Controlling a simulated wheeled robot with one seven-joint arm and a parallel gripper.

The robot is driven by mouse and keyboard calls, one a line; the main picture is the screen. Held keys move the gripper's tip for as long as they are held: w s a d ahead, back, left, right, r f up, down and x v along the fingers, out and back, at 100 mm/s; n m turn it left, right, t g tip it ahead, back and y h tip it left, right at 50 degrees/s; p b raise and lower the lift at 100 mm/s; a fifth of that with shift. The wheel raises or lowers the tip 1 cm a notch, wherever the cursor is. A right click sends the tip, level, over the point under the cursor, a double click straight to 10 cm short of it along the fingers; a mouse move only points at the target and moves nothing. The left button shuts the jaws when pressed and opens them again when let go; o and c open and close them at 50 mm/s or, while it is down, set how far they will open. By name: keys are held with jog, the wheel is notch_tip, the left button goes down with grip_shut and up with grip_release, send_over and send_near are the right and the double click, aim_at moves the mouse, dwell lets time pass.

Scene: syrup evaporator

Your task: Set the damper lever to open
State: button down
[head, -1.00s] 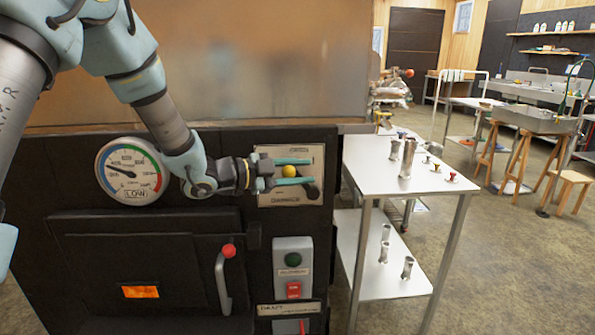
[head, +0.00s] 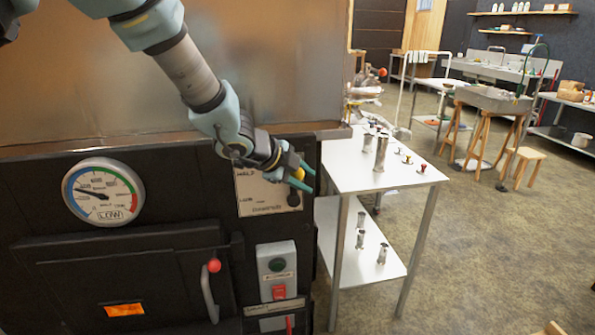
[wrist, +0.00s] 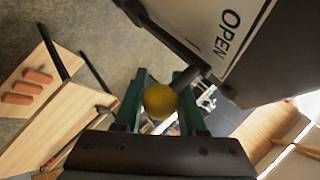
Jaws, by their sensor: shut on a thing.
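The damper plate (head: 258,201) is a pale panel on the dark evaporator front, with printed marks at its left. My gripper (head: 302,175) is at its upper right, its green fingers shut on the yellow knob (head: 299,173) of the damper lever. In the wrist view the knob (wrist: 160,101) sits between the fingers, and the dark lever rod (wrist: 190,77) runs from it toward the plate. The word OPEN (wrist: 228,34) shows on the plate there. In the head view the lever points roughly upward from its dark pivot (head: 293,199). My gripper hides the plate's upper right.
A dial gauge (head: 103,192) is at the left, above the firebox door with a red-knobbed handle (head: 211,285). A switch box (head: 277,270) is below the plate. A white table (head: 349,178) with metal cups stands close at the right. Open floor lies beyond it.

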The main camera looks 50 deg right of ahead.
jog(key=shift+d, duration=0.1)
dwell(0.3)
jog(key=shift+c, duration=2.4)
grip_release()
jog(key=p+v, duration=0.1)
jog(key=v, duration=1)
jog(key=shift+s, duration=0.1)
